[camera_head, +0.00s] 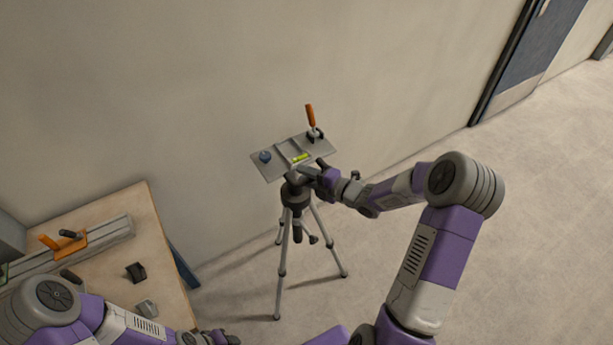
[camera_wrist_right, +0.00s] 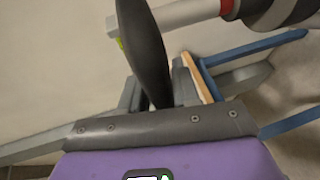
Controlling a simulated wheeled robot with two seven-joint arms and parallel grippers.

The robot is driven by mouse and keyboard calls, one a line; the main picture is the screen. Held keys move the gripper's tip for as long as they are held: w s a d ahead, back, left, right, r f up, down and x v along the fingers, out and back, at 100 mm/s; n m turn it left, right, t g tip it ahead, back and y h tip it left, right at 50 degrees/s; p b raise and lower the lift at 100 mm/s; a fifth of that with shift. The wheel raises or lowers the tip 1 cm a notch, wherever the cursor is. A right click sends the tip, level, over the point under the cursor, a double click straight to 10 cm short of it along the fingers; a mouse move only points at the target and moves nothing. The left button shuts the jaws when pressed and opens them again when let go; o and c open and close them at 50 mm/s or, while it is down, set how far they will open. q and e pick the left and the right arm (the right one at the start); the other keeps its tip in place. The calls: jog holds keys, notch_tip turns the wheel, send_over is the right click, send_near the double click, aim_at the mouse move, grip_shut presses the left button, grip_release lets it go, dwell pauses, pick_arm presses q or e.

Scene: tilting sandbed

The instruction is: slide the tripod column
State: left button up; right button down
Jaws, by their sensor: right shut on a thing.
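The tripod (camera_head: 297,208) stands upright on the floor with its legs spread, near the wall. A tilted grey plate (camera_head: 275,150) is on its head, carrying a blue knob, a yellow-green level and an orange-handled clamp. My right gripper (camera_head: 318,176) is at the tripod head, just under the plate. In the right wrist view a dark, tapered handle (camera_wrist_right: 146,50) runs between its fingers, and the gripper is shut on it. The grey column (camera_wrist_right: 190,14) with a red ring and dark collar shows beyond. My left gripper (camera_head: 220,338) is at the bottom edge, its fingers unclear.
A wooden-topped table (camera_head: 115,225) stands at the left, holding a long grey rail with orange parts (camera_head: 70,243) and small dark and grey blocks. The wall is close behind the tripod. The floor to the right is clear, with a dark blue door (camera_head: 535,45) farther back.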

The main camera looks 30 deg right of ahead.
notch_tip(320, 180, down, 8)
jog(key=b, duration=0.7)
jog(key=shift+s+r, duration=0.15)
jog(key=c, duration=1.1)
grip_release()
jog(key=shift+o, duration=0.6)
jog(key=shift+r, duration=0.2)
jog(key=p+v, duration=0.1)
jog(key=v, duration=0.6)
jog(key=shift+s+d, duration=0.2)
